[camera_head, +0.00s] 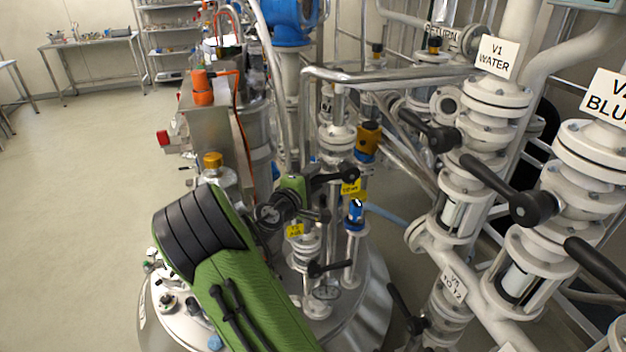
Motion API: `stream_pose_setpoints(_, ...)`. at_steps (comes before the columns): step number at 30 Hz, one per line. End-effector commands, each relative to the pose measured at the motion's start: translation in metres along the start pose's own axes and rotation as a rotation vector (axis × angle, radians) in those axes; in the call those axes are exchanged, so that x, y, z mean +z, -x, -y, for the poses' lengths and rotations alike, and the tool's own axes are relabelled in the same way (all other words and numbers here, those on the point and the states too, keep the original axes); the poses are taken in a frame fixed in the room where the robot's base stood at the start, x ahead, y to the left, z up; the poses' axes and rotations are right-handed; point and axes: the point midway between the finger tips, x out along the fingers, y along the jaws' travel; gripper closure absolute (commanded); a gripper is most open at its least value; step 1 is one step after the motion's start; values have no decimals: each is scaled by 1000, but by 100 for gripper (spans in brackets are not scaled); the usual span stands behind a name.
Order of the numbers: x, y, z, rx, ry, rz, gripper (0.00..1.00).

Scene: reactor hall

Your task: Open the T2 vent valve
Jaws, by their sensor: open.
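Two small yellow tags hang among the valves on the vessel top, an upper tag (350,188) and a lower tag (295,231). Their lettering is too small to read, so I cannot tell which valve is the T2 vent valve. A black lever handle (336,177) lies roughly level just above the upper tag. Another black lever (329,268) sits lower down, below the lower tag. My green arm reaches up from the bottom, and my gripper (290,207) is open close to the left of the upper lever. Its fingertips are hard to make out, and contact with the lever cannot be told.
White pipes with black levers, labelled V1 WATER (497,56) and V3 (453,284), crowd the right. A metal pipe (390,74) crosses above. Open floor (80,200) lies left.

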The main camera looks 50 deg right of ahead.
Motion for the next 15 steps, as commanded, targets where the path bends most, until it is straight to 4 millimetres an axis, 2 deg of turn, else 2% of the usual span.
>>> stream_pose_setpoints(5,0,0,0,0,0,0,52)
stream_pose_setpoints(6,0,0,0,0,0,0,55)
stream_pose_setpoints(15,0,0,0,-1,0,1,100)
